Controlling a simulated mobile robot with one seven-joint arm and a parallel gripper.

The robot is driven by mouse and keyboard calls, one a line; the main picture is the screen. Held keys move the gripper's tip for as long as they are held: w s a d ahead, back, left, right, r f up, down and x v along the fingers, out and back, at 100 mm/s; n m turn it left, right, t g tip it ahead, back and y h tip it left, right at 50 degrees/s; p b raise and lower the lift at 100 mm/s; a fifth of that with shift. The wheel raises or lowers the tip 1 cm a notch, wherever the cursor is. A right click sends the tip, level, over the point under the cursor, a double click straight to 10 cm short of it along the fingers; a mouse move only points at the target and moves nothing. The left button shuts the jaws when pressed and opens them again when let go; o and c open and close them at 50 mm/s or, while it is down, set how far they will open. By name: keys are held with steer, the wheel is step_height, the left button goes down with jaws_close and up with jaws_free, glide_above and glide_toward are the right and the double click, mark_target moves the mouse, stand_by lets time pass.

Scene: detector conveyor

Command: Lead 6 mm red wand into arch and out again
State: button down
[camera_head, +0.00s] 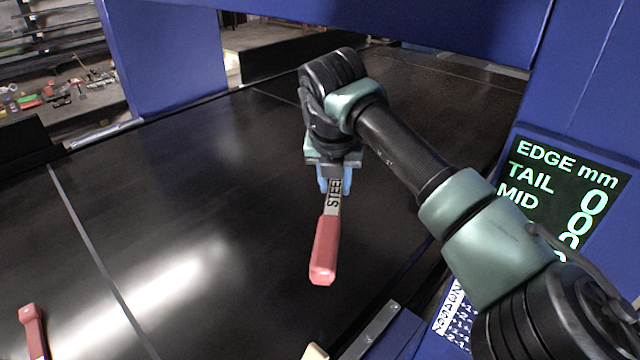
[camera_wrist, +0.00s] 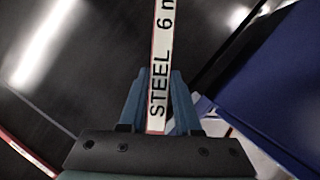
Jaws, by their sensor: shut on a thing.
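My gripper (camera_head: 334,185) is shut on the red wand (camera_head: 325,245), which has a red end and a pale label reading "STEE". In the wrist view the label on the wand (camera_wrist: 163,50) reads "STEEL 6" and lies between the blue fingers of my gripper (camera_wrist: 158,95). The wand is held over the black belt (camera_head: 190,180), its red end pointing toward the bottom of the head view. The blue arch (camera_head: 165,60) stands behind, with its crossbar at the top. My gripper is in front of the arch opening. The wand's far end is hidden.
A display (camera_head: 560,195) on the right post shows TAIL 0 and MID 0; its lower line is partly hidden by my arm. Another red-handled wand (camera_head: 32,330) lies at the bottom left. A metal strip (camera_head: 370,330) runs along the belt's near right edge. The belt's left half is mostly clear.

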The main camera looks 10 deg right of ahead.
steer(key=shift+w+d, duration=0.25)
steer(key=shift+d, duration=0.15)
steer(key=s+a+b, duration=0.4)
steer(key=s+a, duration=0.3)
steer(key=a, duration=0.4)
steer(key=s+a+b, duration=0.5)
steer(key=s+a, duration=0.2)
steer(key=a, duration=0.4)
steer(key=s+a+b, duration=0.5)
steer(key=s+a, duration=0.3)
steer(key=a, duration=0.3)
steer(key=shift+a, duration=0.25)
steer(key=shift+s+r, duration=0.1)
